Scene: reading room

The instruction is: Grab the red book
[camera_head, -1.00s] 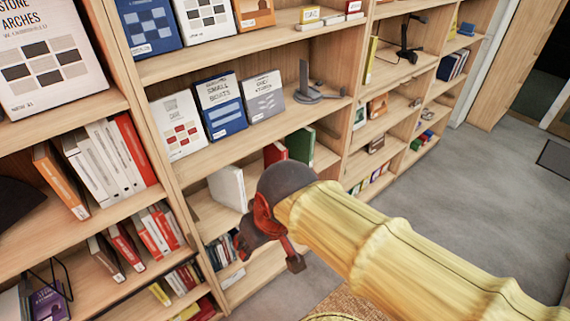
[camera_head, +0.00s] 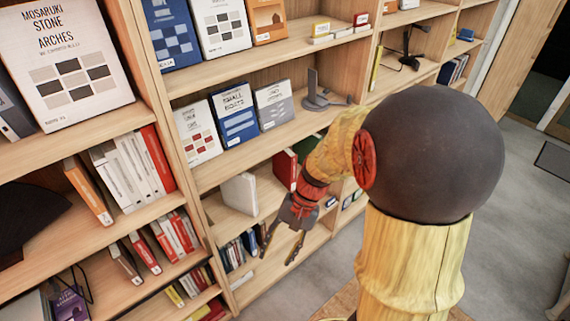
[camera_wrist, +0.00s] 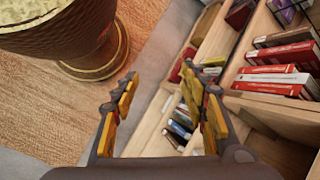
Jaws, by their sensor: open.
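A red book (camera_head: 286,168) stands beside a green book (camera_head: 310,145) on the middle shelf, partly hidden by my arm. Other red books stand in the left bookcase: a tall one (camera_head: 158,158) at the end of a white row, and several lower down (camera_head: 178,234). My gripper (camera_head: 279,256) is open and empty, pointing down in front of the lower shelves, below the red book beside the green one. In the wrist view, my open gripper (camera_wrist: 160,85) has nothing between its fingers; red-spined books (camera_wrist: 275,78) lie to its right.
A white book (camera_head: 239,194) stands left of my gripper, with a row of small books (camera_head: 238,250) below it. Shelf edges and an upright (camera_head: 178,160) are close by. A round brown pedestal (camera_wrist: 75,40) stands at upper left in the wrist view.

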